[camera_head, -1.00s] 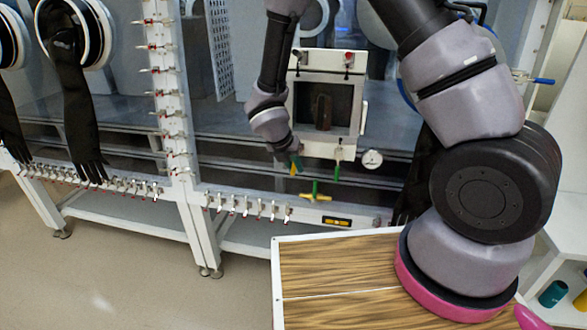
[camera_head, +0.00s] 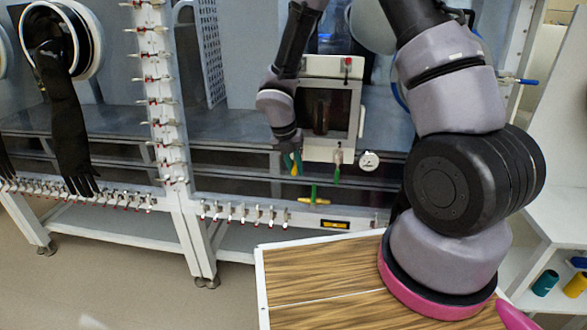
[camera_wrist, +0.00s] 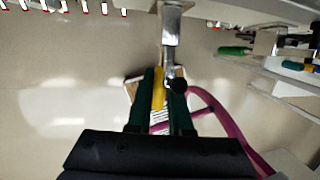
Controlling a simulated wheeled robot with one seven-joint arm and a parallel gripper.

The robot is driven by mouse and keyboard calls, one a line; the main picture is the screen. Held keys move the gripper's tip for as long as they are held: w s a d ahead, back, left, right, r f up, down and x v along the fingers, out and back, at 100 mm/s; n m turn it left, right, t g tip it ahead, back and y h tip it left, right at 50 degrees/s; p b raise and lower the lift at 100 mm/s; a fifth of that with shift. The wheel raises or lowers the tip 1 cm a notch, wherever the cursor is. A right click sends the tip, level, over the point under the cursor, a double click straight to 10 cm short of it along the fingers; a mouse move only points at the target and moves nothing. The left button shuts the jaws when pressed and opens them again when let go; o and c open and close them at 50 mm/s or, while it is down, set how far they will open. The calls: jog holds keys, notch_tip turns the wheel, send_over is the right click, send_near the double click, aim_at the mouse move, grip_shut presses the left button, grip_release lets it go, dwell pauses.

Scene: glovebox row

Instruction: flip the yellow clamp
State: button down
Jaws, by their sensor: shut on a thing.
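The yellow clamp (camera_head: 294,167) is on the glovebox front, just left of the small windowed chamber's lower edge. In the wrist view its yellow handle (camera_wrist: 158,88) lies lengthwise between my two dark green fingers, with a metal bracket just beyond. My gripper (camera_head: 290,160) points downward in the head view and is shut on the yellow handle; it also shows in the wrist view (camera_wrist: 161,84). In the head view the fingers partly cover the clamp, so its exact angle is hard to tell.
The chamber (camera_head: 331,105) stands close right of my gripper, with a green-handled clamp (camera_head: 337,160) below its right side. A green and yellow fitting (camera_head: 313,197) sits below. A wood-topped table (camera_head: 320,270) is in front. Several small clamps (camera_head: 240,211) line the lower rail to the left.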

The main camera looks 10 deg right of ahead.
jog(key=c, duration=0.8)
grip_release()
jog(key=shift+c, duration=0.2)
jog(key=w+v, duration=0.1)
jog(key=v, duration=0.9)
jog(key=shift+s+a+r, duration=0.2)
jog(key=shift+s+r, duration=0.2)
jog(key=shift+s, duration=0.1)
